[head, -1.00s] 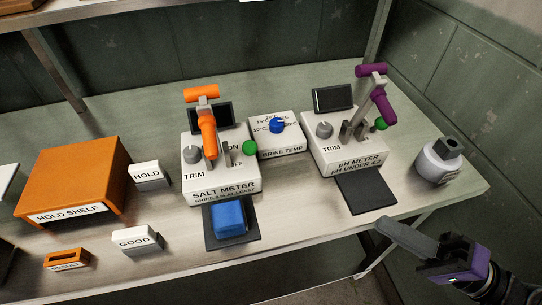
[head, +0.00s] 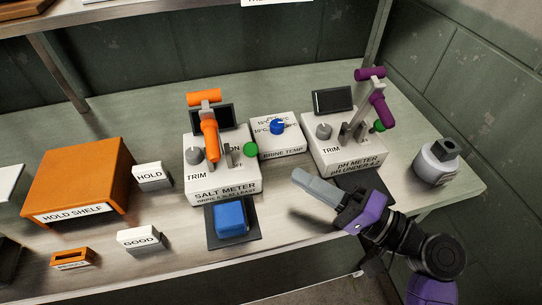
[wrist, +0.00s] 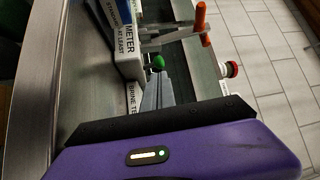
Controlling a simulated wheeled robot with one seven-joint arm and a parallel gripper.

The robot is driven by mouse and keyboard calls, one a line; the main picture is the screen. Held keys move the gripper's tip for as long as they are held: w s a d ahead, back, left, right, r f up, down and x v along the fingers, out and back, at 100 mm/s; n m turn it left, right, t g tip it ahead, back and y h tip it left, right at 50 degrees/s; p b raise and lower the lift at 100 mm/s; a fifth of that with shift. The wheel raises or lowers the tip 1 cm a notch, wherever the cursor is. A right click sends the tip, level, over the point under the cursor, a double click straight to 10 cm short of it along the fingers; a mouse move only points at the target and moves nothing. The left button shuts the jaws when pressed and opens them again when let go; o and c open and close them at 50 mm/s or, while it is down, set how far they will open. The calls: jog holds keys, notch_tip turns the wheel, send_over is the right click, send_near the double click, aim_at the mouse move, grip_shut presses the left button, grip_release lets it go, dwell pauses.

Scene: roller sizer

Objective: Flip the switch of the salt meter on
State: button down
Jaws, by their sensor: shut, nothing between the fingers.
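The salt meter (head: 222,186) is a white box near the middle of the bench in the head view. It has a grey TRIM knob (head: 194,156), an orange-handled lever (head: 209,135), a dark screen and ON/OFF lettering. A grey upright piece (head: 228,157) and a green ball (head: 250,149) are by the lettering; the switch's position is unclear. My gripper (head: 312,188) is shut and empty, right of the salt meter and in front of the pH meter, apart from both. In the wrist view, the green ball (wrist: 158,62) shows just beyond the fingers (wrist: 158,94).
The pH meter (head: 344,158) with a purple-handled lever (head: 374,95) stands right. The brine temp box (head: 277,150) sits between the meters. A blue block (head: 230,218) lies on a dark pad before the salt meter. The orange hold shelf (head: 75,178) is left.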

aim_at(257, 151)
jog(key=x, duration=0.7)
jog(key=shift+w+a+p, duration=0.1)
jog(key=shift+a+p, duration=0.15)
jog(key=shift+p, duration=0.15)
jog(key=shift+r+p, duration=0.15)
jog(key=shift+p, duration=0.2)
jog(key=shift+r+p, duration=0.15)
jog(key=shift+p, duration=0.2)
jog(key=shift+h+p, duration=0.3)
